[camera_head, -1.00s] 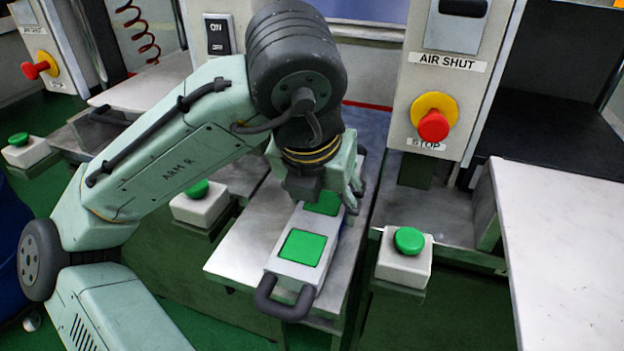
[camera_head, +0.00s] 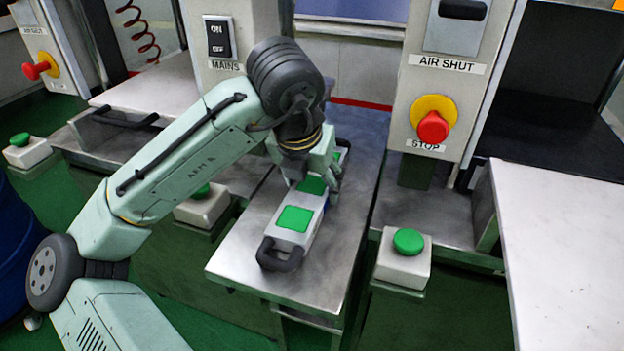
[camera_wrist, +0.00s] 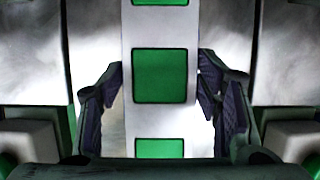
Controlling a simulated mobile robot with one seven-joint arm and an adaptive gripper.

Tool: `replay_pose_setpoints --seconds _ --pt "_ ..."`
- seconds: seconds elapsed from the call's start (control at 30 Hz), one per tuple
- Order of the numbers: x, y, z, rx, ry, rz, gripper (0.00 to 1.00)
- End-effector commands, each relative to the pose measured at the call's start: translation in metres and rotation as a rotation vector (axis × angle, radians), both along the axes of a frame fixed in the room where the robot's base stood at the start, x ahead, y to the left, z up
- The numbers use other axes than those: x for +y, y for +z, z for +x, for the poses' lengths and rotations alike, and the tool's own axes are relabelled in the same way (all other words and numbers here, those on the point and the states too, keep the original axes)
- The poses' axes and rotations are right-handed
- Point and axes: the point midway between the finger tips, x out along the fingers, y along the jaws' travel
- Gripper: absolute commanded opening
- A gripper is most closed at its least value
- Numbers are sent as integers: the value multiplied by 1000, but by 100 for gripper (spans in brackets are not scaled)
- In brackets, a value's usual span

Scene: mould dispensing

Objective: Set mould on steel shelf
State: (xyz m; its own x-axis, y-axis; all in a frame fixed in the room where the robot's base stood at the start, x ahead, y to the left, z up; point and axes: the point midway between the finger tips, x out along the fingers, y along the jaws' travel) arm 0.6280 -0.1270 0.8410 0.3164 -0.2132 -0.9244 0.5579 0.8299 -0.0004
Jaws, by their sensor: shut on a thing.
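The mould (camera_head: 295,218) is a long pale grey block with green squares on top and dark handles at its ends. My gripper (camera_head: 314,180) is shut on the mould around its middle, from above. In the wrist view the mould (camera_wrist: 160,120) runs between the two dark fingers of my gripper (camera_wrist: 162,110). The steel shelf (camera_head: 250,260) lies under the mould, whose near handle is inside the shelf's front edge. I cannot tell whether the mould touches the shelf. My gripper and wrist hide part of the mould's far half.
A white box with a green button (camera_head: 408,242) stands right of the shelf, and another (camera_head: 203,207) stands left. A red stop knob (camera_head: 433,127) sticks out of the right column. A white tabletop (camera_head: 560,240) is at the far right. Bare steel surrounds the mould.

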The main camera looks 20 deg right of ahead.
Motion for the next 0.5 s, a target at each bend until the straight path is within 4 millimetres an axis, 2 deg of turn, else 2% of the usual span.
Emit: replay_pose_setpoints --seconds 0.27,0.3,0.5 --pt "0 -1 0 -3 0 -3 0" --pt "0 -2 0 0 0 -1 60" --pt "0 -1 0 -1 0 -1 73"
